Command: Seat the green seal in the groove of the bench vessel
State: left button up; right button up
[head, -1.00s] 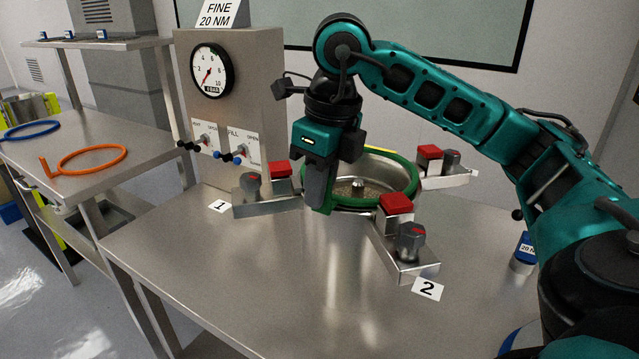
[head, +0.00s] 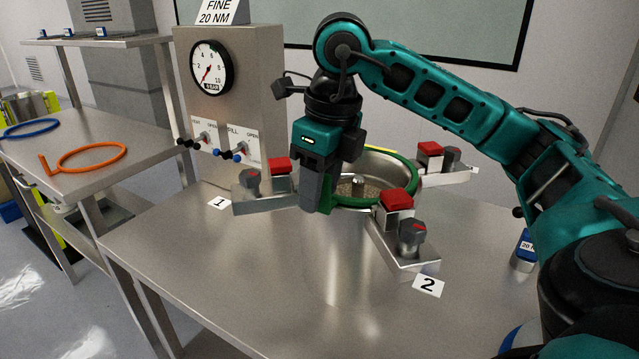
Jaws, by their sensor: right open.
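The green seal (head: 410,190) shows as a green ring around the top of the bench vessel (head: 350,260). Whether it lies fully down in the groove I cannot tell; its left part is hidden behind my right gripper. My right gripper (head: 318,208) points down at the near left of the ring. Its jaws are open, with green showing right beside the fingertips. Whether they touch the seal I cannot tell. My left gripper is not in view.
Clamps with red blocks and dark knobs (head: 412,235) surround the vessel. A gauge panel (head: 235,110) stands behind left. An orange ring (head: 92,158) and a blue ring (head: 28,130) lie on the left table. The bench front (head: 210,275) is clear.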

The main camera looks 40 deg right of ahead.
jog(key=r, duration=0.3)
jog(key=r+p, duration=0.1)
jog(key=r, duration=0.1)
jog(key=shift+s+d+r, duration=0.1)
jog(key=shift+s+r, duration=0.2)
jog(key=shift+r, duration=0.05)
notch_tip(320, 180, up, 7)
jog(key=s+p, duration=0.1)
jog(key=p, duration=0.3)
jog(key=shift+d+p, duration=0.15)
jog(key=shift+p, duration=0.25)
jog(key=shift+s, duration=0.1)
